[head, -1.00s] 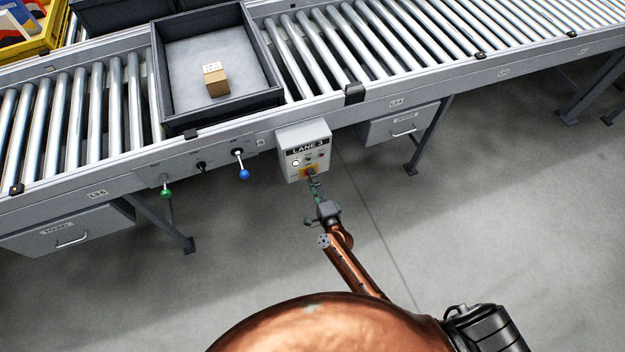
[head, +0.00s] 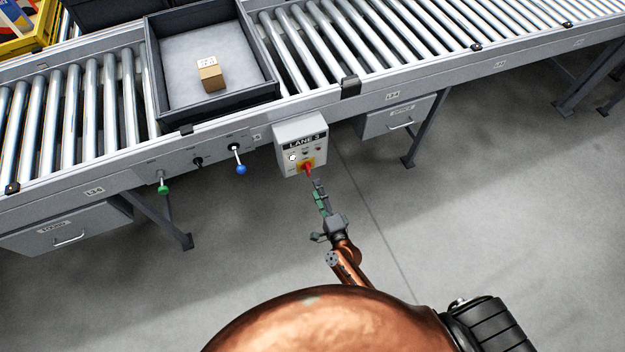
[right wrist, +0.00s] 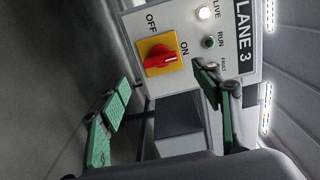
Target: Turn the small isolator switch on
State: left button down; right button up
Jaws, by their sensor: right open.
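The isolator switch is a red knob (head: 308,168) on a yellow plate, low on the grey LANE 3 box (head: 287,145). In the right wrist view the knob (right wrist: 159,60) has its white-marked end toward the ON side, with OFF at the other label. The lamp marked LIVE (right wrist: 204,13) looks bright white and the RUN lamp (right wrist: 209,42) is dark green. My right gripper (head: 318,188) is open and empty, below and in front of the box, apart from the knob. Its green-padded fingers stand apart in the wrist view. My left gripper is out of view.
The box hangs on the front rail of a roller conveyor (head: 400,50). Left of it are a blue-knobbed lever (head: 240,169) and a green-knobbed lever (head: 163,188). A dark tray (head: 172,75) holds a small carton (head: 210,74). The floor in front is clear.

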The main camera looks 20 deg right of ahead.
jog(key=shift+s, duration=2.05)
jog(key=s+d+f+n+g+y, duration=0.15)
jog(key=s+f+n+g, duration=0.4)
jog(key=s+f, duration=0.75)
jog(key=s+d+f+n+g, duration=0.2)
jog(key=s+f+n+g, duration=0.3)
jog(key=s+f, duration=0.85)
jog(key=s+d+f+n+g+h, duration=0.1)
jog(key=s+d+f+n+g, duration=0.3)
jog(key=s, duration=0.5)
jog(key=s+d+f+n+g, duration=0.1)
jog(key=s+d+f+n, duration=0.1)
jog(key=s+f, duration=0.5)
jog(key=s+d+f+n+g+h, duration=0.1)
jog(key=s+d+f+n+g, duration=0.15)
jog(key=s, duration=0.85)
pick_arm(q)
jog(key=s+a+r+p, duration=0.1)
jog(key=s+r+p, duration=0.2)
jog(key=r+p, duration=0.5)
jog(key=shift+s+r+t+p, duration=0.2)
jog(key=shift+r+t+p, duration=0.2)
jog(key=shift+p, duration=2.15)
pick_arm(e)
jog(key=s+d+r, duration=0.1)
jog(key=s+r, duration=0.2)
jog(key=r, duration=0.5)
jog(key=shift+s+d+r, duration=0.2)
jog(key=shift+d+r, duration=0.05)
jog(key=shift+d, duration=0.05)
